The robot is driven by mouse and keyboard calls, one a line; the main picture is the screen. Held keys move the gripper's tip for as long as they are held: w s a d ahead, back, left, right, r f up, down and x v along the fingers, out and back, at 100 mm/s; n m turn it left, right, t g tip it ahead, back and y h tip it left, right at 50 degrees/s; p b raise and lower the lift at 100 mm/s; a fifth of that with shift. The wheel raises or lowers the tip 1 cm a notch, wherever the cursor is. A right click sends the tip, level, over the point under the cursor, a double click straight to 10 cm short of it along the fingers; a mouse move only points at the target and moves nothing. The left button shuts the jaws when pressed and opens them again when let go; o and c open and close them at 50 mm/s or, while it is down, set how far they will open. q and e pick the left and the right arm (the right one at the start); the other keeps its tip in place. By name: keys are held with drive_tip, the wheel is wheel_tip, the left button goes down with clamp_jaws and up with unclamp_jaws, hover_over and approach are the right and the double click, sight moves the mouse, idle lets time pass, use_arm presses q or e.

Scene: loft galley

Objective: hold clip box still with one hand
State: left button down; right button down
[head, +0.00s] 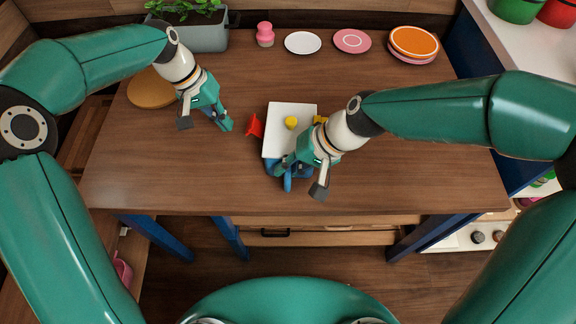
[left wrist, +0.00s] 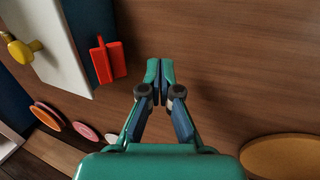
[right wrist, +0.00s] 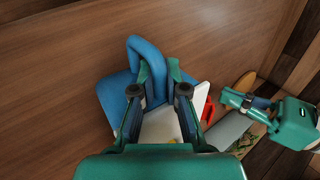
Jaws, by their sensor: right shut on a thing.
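The clip box (head: 270,140) has a white lid with a yellow knob (head: 291,122), a red clip (head: 255,126) on its left side and a yellow clip (head: 320,119) on its right. Its blue handle (right wrist: 140,50) sticks out at the near side. My right gripper (head: 285,166) is shut on this handle; the right wrist view shows the handle between its fingers. My left gripper (head: 226,124) is shut and empty, left of the box and apart from the red clip. The left wrist view shows its fingers together, with the red clip (left wrist: 107,61) off to the left.
A round wooden board (head: 150,90) lies at the table's left. A grey planter (head: 205,38), a pink bottle (head: 265,35) and several plates (head: 303,43) line the back edge. The wooden table (head: 160,175) is clear in front and left of the box.

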sight(248, 126)
use_arm(q)
drive_tip(key=shift+f, duration=0.15)
drive_tip(key=shift+f, duration=1.5)
drive_tip(key=shift+s+d, duration=0.15)
drive_tip(key=shift+d, duration=1.3)
drive_tip(key=shift+s+d, duration=0.1)
drive_tip(key=shift+d, duration=1.35)
drive_tip(key=shift+d+r, duration=0.15)
drive_tip(key=shift+r, duration=0.15)
drive_tip(key=shift+w+a, duration=0.2)
drive_tip(key=shift+a, duration=1.85)
drive_tip(key=shift+r, duration=0.1)
